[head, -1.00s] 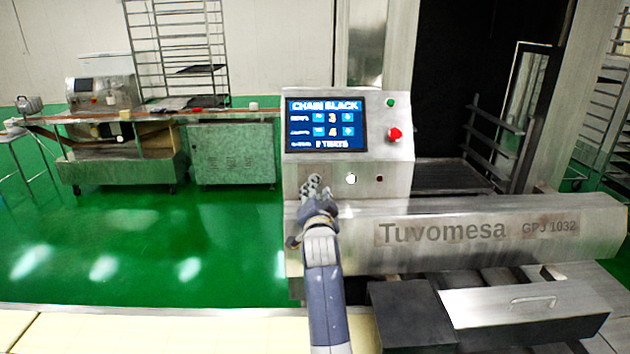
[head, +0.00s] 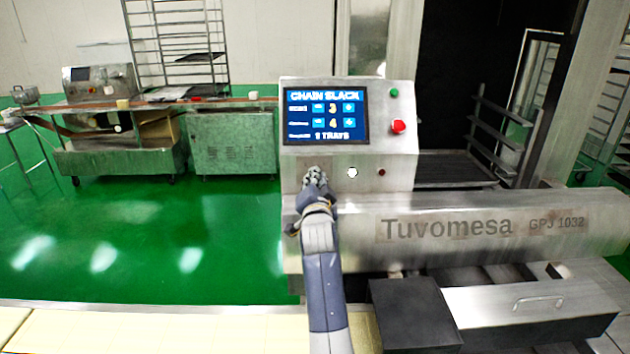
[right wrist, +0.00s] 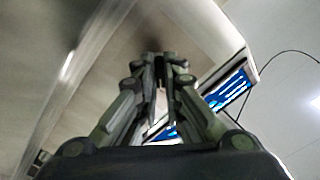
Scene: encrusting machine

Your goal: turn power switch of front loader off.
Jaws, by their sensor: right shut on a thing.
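The front loader (head: 300,245) is a steel machine marked Tuvomesa GPJ 1032, with an upright control panel (head: 400,165) at its left end. My right gripper (head: 316,177) is at the lower left of this panel, below the screen. Its fingers are shut on the power switch, which they hide in the head view. In the right wrist view the fingertips (right wrist: 161,62) are close together against the grey panel face, and what is between them is too dark to make out. My left gripper is not in view.
The lit screen (head: 326,116) reads CHAIN SLACK. A red button (head: 398,127), a green button (head: 394,93), a white knob (head: 352,172) and a small dark red one (head: 381,172) are near my gripper. Green floor (head: 140,240) lies open to the left.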

